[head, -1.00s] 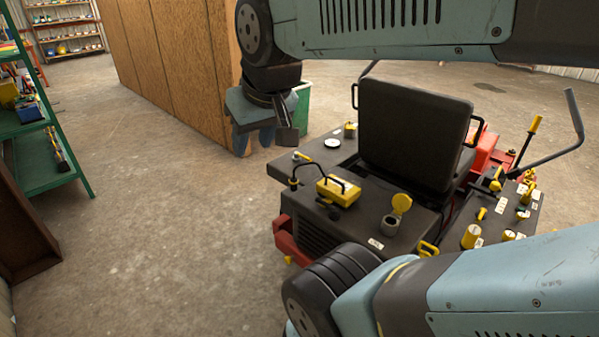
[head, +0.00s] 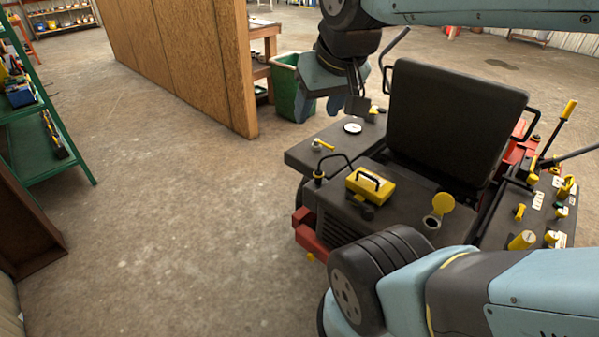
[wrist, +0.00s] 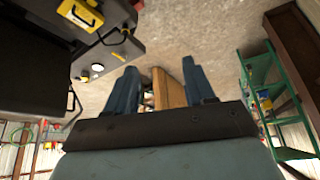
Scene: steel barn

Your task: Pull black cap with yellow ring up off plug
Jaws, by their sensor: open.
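The black cap with a yellow ring (head: 318,174) appears to be the small dark piece at the left edge of the dark machine deck, under a thin curved black tube or strap. It shows small in the wrist view (wrist: 125,32). The plug under it is hidden or too small to tell. My gripper (head: 320,106) hangs beyond the deck's far left corner, well apart from the cap. Its blue fingers are open and empty, and they also show in the wrist view (wrist: 157,86).
A yellow box (head: 371,188) with a black handle and a cup with a yellow lid (head: 437,209) stand on the deck. A yellow-levered fitting (head: 320,146) and white disc (head: 352,128) sit farther back. The black seat (head: 452,122) rises at right. Open floor lies left.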

